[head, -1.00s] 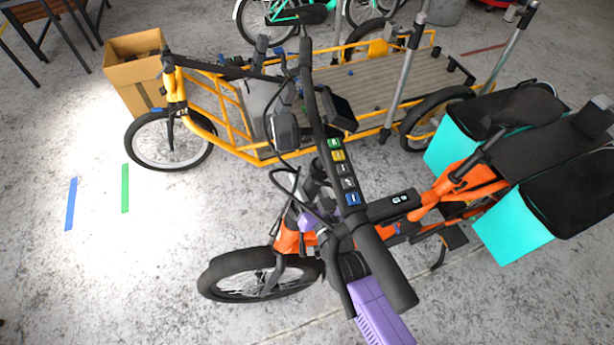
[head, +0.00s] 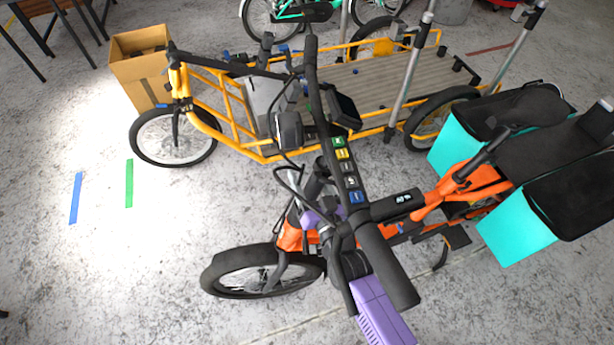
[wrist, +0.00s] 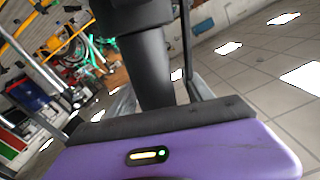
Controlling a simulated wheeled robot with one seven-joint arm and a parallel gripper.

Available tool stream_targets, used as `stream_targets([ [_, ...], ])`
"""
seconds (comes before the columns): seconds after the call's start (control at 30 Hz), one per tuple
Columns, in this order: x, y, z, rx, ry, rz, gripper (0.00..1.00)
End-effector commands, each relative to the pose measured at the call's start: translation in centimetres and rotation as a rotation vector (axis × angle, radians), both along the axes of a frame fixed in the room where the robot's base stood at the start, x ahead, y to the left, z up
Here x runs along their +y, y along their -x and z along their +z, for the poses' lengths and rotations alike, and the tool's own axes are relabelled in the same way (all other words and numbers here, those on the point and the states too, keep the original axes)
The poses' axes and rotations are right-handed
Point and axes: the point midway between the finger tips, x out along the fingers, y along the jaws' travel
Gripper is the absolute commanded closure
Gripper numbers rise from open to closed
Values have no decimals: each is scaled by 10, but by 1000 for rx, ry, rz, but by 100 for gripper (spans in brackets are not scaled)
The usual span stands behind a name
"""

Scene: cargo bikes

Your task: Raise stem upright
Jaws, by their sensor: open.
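The orange cargo bike (head: 290,237) stands in front in the head view. Its long black handlebar (head: 330,150) runs from upper middle down to a thick black grip (head: 388,265). The stem (head: 318,190) is below the bar, partly hidden by it. My purple gripper housing (head: 378,312) is under the grip end, with the fingers mostly hidden there. In the wrist view, my open gripper (wrist: 160,90) has its grey fingers on either side of a black bar part (wrist: 150,65). Whether they touch it I cannot tell.
A yellow cargo bike (head: 240,125) with a flat deck stands behind. Turquoise panniers (head: 510,235) hang at the right. A cardboard box (head: 140,65) is at back left. The floor at left, with blue tape (head: 76,198) and green tape (head: 129,183), is clear.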

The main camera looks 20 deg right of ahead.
Motion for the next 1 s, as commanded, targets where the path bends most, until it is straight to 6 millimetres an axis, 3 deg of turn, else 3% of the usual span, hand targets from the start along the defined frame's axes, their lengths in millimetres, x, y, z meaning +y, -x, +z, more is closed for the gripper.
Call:
stream_targets([
  [0.5, 2, 68, -1, -1, 2, 3, 41],
  [1.0, 2, 76, 1, -2, 2, 3, 41],
])
